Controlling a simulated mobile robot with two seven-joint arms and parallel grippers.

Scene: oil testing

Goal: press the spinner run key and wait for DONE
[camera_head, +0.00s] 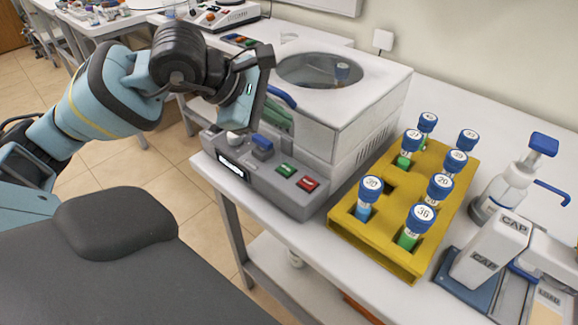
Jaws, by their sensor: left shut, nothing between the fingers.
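The spinner (365,105) is a white box with a round window in its lid; a blue-capped tube (342,70) shows through it. Its grey front panel (262,190) carries a small lit display (233,167) whose text is too small to read, a pale knob (236,139), a blue key (262,142), a green key (286,170) and a red key (307,183). Key labels are not legible. My left gripper (252,120) is shut and empty, above the back left of the panel, apart from the green key. It partly hides the spinner's left side. My right gripper is not in view.
A yellow rack (375,247) with several blue-capped, numbered tubes stands right of the spinner. A white capping device (490,250) and a dispenser with a blue top (510,185) stand further right. Another bench (120,22) with equipment is behind. The white table's front edge runs below the panel.

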